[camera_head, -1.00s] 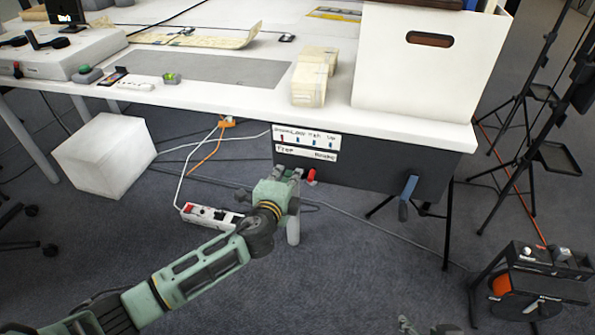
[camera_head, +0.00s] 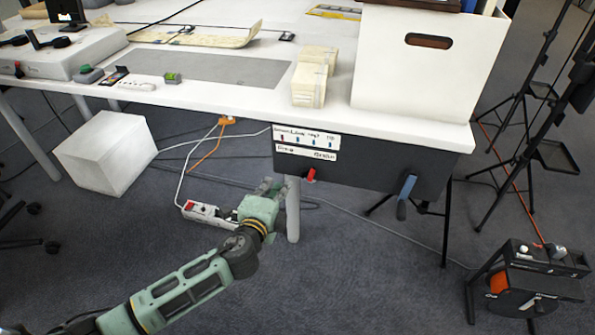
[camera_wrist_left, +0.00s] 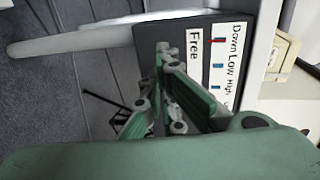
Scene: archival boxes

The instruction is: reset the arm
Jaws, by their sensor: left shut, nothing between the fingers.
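My left arm comes in from the lower left in the head view. Its green gripper (camera_head: 273,186) is in front of the table leg, below the table edge and left of the dark control box (camera_head: 360,172). The left wrist view shows the gripper fingers (camera_wrist_left: 160,70) shut and empty, pointing toward the box's labelled panel. The box carries white label strips (camera_head: 306,137), a red knob (camera_head: 311,174) and a blue lever (camera_head: 406,196). The label strip also shows in the left wrist view (camera_wrist_left: 228,60). My right gripper is not in view.
The white table (camera_head: 225,97) holds a large white box (camera_head: 420,75) and beige archival boxes (camera_head: 311,82). Below are a white cube (camera_head: 106,152), a power strip (camera_head: 208,213) and loose cables. Black stands (camera_head: 520,130) and a cable reel (camera_head: 530,285) stand right. Open floor lies in front.

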